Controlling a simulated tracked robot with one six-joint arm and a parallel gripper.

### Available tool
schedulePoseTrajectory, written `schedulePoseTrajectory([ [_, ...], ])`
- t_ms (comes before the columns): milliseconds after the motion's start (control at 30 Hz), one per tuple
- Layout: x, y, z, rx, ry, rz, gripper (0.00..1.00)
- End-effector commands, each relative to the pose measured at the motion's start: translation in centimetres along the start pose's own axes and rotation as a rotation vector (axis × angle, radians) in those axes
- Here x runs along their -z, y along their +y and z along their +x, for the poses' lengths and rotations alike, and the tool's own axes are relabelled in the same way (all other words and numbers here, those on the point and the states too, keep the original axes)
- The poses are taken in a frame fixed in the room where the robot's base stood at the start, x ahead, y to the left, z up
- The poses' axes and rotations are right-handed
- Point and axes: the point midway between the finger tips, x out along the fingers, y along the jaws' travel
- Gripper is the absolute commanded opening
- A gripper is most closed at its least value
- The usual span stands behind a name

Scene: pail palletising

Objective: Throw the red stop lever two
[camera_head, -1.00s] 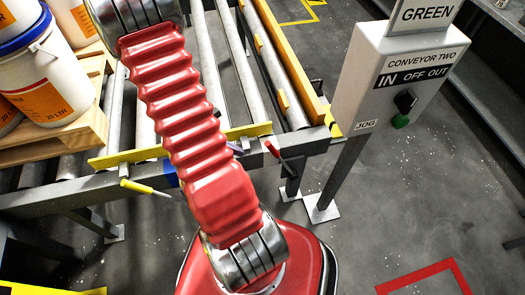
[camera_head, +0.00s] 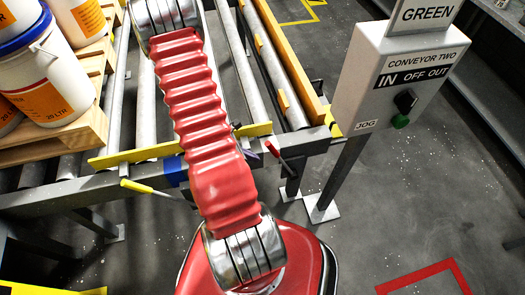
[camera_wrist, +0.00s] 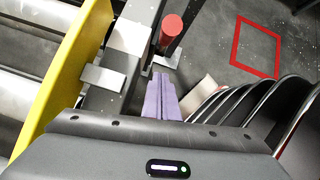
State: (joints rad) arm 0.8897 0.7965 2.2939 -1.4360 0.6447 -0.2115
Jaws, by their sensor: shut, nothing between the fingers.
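The red stop lever (camera_head: 272,150) sticks up at a tilt from the near end of the conveyor frame, left of the control box. Its round red grip (camera_wrist: 172,28) shows in the wrist view just beyond my fingertips, slightly to their right. My gripper (camera_wrist: 161,78) has its purple fingers together with nothing between them. They point toward the lever, and a gap seems to remain. In the head view only a bit of purple shows beside my red arm, just left of the lever; the arm hides the rest.
A yellow stop plate (camera_wrist: 76,62) stands close on the left of my fingers. A yellow-handled lever (camera_head: 145,187) is further left. The conveyor two control box (camera_head: 390,80) stands on a post at the right. White pails (camera_head: 48,75) sit on a pallet (camera_head: 60,143) at left.

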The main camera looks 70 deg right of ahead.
Motion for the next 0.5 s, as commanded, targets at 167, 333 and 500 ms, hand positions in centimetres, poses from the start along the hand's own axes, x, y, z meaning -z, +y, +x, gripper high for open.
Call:
schedulePoseTrajectory([
  [167,-1.2,0.0,0.9,0.000,0.001,0.003,0.00],
  [333,-2.9,0.0,1.3,0.001,0.001,0.003,0.00],
  [500,-3.8,0.0,1.5,-0.001,0.000,0.000,0.00],
])
